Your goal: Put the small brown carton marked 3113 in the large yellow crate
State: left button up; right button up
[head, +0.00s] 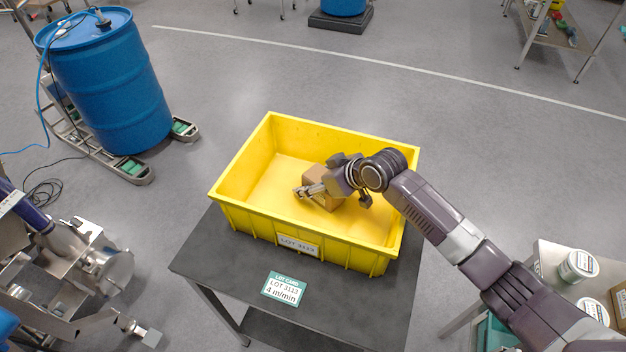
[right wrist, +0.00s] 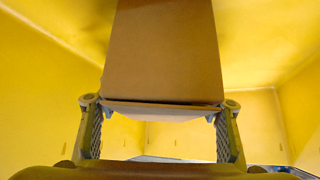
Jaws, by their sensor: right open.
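The large yellow crate (head: 232,190) stands on a dark table, with a white lot label on its front wall. A small brown carton (head: 328,203) is inside the crate near the middle, partly covered by my right gripper (head: 308,190). In the right wrist view the carton (right wrist: 165,50) shows as a plain brown face between and beyond the open fingers of my right gripper (right wrist: 160,108), with yellow walls around. No number shows on its visible faces. I cannot tell whether it rests fully on the crate floor.
The dark table (head: 205,255) carries a green-and-white lot card (head: 284,289) in front of the crate. A blue drum (head: 110,85) stands at the left, metal machinery (head: 85,255) at the lower left. A side table with white tubs (head: 578,266) is at the lower right.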

jog(key=shift+r, duration=0.2)
jog(key=shift+s+d+r, duration=0.15)
jog(key=shift+d+r, duration=0.05)
jog(key=b+v, duration=0.1)
jog(key=v, duration=1)
jog(key=shift+s+r, duration=0.15)
